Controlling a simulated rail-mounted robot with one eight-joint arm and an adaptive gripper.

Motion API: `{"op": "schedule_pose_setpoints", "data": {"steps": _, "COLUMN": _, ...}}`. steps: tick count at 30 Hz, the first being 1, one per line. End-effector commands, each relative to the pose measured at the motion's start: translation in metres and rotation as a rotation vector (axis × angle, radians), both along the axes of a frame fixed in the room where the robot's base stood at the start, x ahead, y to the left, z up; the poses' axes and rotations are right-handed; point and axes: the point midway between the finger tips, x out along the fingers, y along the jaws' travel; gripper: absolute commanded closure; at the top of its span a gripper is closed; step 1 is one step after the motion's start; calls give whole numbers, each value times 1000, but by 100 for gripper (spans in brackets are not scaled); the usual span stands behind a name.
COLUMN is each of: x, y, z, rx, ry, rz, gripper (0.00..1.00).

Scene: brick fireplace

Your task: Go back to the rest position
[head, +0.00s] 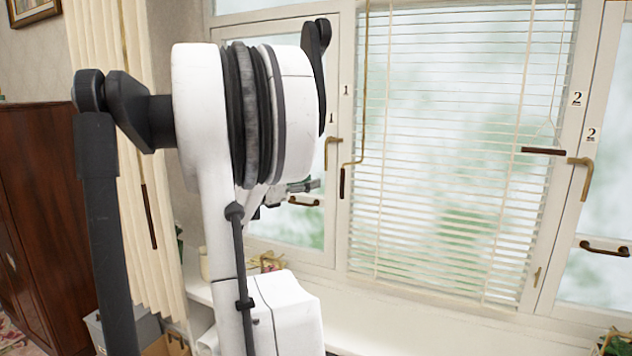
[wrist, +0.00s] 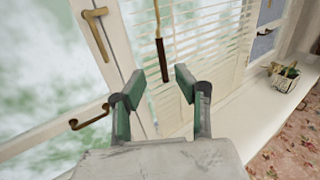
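My gripper (wrist: 167,90) is in the wrist view, with its two green-padded fingers apart and nothing between them. It points toward the window and the white blind (wrist: 200,45). A dark cord handle (wrist: 163,60) hangs beyond the fingertips, apart from them as far as I can tell. In the head view my white arm fills the left middle and hides most of the gripper. The blind also shows in the head view (head: 450,150), lowered with its slats spread.
The window has brass handles (head: 580,176) and pull bars (head: 604,247). A white sill (wrist: 262,115) runs below, bearing a small basket with a plant (wrist: 285,75). A dark wooden cabinet (head: 35,200) and a cream vertical blind (head: 130,150) stand at the left.

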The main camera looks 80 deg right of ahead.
Motion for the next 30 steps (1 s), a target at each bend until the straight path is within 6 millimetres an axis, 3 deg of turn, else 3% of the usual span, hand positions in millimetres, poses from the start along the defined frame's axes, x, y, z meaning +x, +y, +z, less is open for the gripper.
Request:
{"op": "schedule_pose_setpoints", "data": {"steps": 20, "x": 7, "y": 2, "z": 4, "rx": 2, "ry": 15, "rz": 22, "gripper": 69}}
{"op": "schedule_pose_setpoints", "data": {"steps": 23, "x": 33, "y": 7, "z": 20, "rx": 5, "ry": 70, "rz": 103, "gripper": 69}}
{"op": "schedule_pose_setpoints", "data": {"steps": 26, "x": 77, "y": 19, "z": 44, "rx": 8, "ry": 174, "rz": 241, "gripper": 69}}
{"op": "schedule_pose_setpoints", "data": {"steps": 30, "x": 152, "y": 49, "z": 81, "rx": 4, "ry": 368, "rz": 464, "gripper": 69}}
